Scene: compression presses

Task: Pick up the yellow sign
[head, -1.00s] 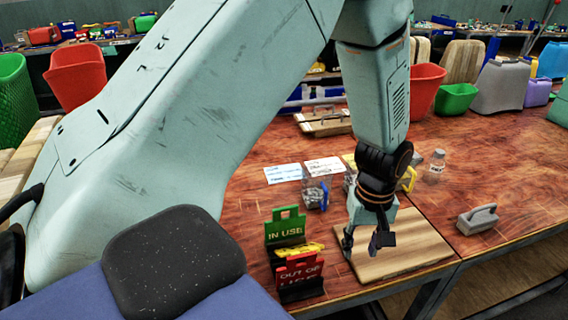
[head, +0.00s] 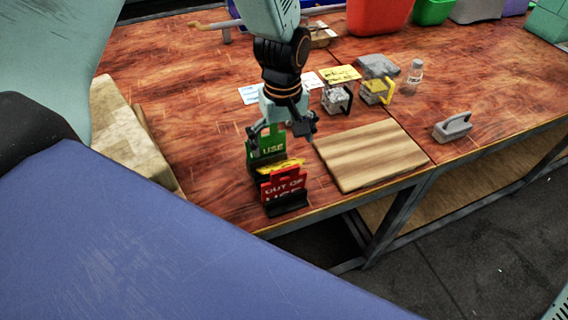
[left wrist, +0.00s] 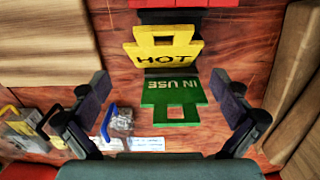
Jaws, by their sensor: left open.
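The yellow sign (left wrist: 165,47), lettered HOT, shows in the left wrist view between a green sign (left wrist: 175,97) lettered IN USE and a red sign (left wrist: 180,3) at the top edge. In the head view the yellow sign (head: 281,166) is mostly hidden behind the red OUT OF USE sign (head: 284,184), with the green sign (head: 267,145) behind it. My left gripper (head: 282,135) is open above the signs, nearest the green one. In the left wrist view its fingers (left wrist: 165,115) are spread either side of the green sign, holding nothing. My right gripper is not in view.
A wooden board (head: 372,157) lies right of the signs. The table's front edge is close.

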